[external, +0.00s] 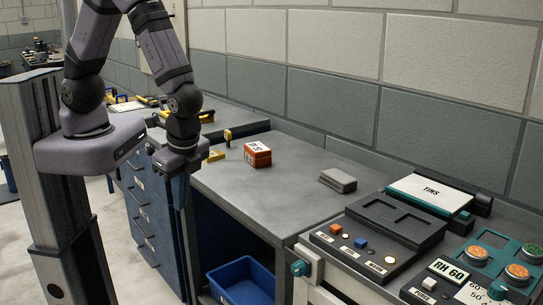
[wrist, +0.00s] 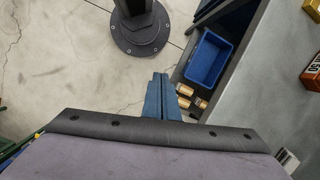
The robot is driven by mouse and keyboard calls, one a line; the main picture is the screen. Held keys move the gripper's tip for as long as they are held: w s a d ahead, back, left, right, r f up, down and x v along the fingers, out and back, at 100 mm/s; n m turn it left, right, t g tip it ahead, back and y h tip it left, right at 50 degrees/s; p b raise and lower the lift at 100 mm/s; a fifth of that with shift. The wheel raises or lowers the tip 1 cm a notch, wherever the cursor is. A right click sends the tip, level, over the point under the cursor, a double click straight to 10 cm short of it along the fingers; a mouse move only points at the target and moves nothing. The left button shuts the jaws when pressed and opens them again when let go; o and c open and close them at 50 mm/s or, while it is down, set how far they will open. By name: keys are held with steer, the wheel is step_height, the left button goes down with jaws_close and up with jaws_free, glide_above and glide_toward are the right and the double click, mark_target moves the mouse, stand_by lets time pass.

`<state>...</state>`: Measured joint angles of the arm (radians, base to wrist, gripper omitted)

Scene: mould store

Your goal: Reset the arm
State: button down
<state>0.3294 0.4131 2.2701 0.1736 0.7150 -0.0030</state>
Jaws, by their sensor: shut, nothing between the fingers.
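My gripper (external: 180,202) hangs pointing down at the left front edge of the grey bench, beside the blue drawer cabinet. In the wrist view its two fingers (wrist: 160,78) lie together, shut and empty, over the concrete floor. My arm above it is bent, with its base on the column at the left. Nothing touches the fingertips in the wrist view.
The bench (external: 290,190) holds an orange box (external: 257,155), a grey block (external: 338,180) and a control panel (external: 365,250) at the right. A blue bin (external: 242,282) stands below, also in the wrist view (wrist: 208,60). Open floor lies left of the bin.

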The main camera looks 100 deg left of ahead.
steer(key=s+a+r+n+h, duration=0.2)
steer(key=s+r+n, duration=0.2)
steer(key=s, duration=0.2)
steer(key=w+a+r+n+t, duration=0.1)
steer(key=w+a+r+t, duration=0.1)
steer(key=w+a+r, duration=0.1)
steer(key=shift+a+r, duration=0.3)
steer(key=shift+r, duration=0.35)
step_height(320, 180, down, 13)
steer(key=b, duration=1.3)
steer(key=shift+f, duration=0.15)
